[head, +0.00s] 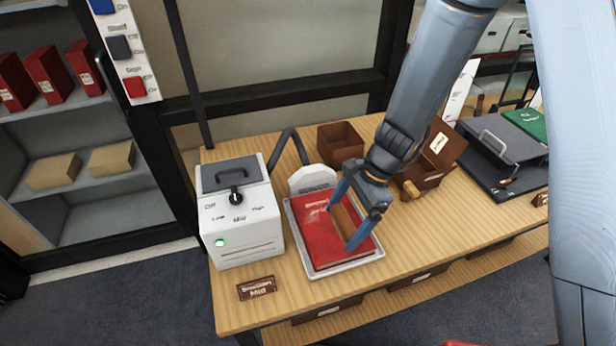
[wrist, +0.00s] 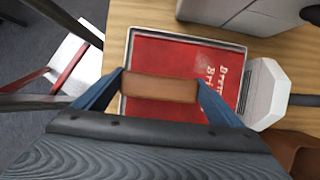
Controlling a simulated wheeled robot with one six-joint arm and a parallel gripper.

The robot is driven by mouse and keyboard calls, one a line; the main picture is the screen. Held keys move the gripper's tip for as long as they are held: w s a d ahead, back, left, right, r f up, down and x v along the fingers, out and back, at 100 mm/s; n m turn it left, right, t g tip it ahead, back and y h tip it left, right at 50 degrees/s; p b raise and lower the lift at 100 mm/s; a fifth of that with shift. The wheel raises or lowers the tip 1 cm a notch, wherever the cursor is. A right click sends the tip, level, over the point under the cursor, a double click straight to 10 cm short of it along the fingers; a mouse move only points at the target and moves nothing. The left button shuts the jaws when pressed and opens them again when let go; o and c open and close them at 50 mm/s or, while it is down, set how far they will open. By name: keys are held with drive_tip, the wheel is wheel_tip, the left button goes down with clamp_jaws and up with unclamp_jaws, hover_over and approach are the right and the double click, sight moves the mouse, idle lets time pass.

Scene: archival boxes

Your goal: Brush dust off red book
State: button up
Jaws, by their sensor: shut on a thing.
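The red book (head: 318,245) lies flat in a pale tray (head: 345,264) on the wooden table. Its cover carries pale lettering, and a faint whitish patch shows near the lettering in the wrist view (wrist: 205,65). My gripper (head: 341,225) is over the right part of the book. It is shut on a brown wooden block-like thing, seemingly the brush (wrist: 158,88), held crosswise between the blue fingers. Its bristles are hidden, and I cannot tell whether it touches the cover.
A white machine (head: 240,222) with a dial and green light stands left of the tray. Its hose leads to a pale nozzle (head: 312,179) at the tray's back edge. Brown boxes (head: 340,145) stand behind. A dark press-like board (head: 505,150) lies at right.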

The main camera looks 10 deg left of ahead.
sight(344, 219)
drive_tip(key=shift+w+r+p, duration=0.1)
drive_tip(key=shift+r+p, duration=1.7)
drive_tip(key=shift+r, duration=0.75)
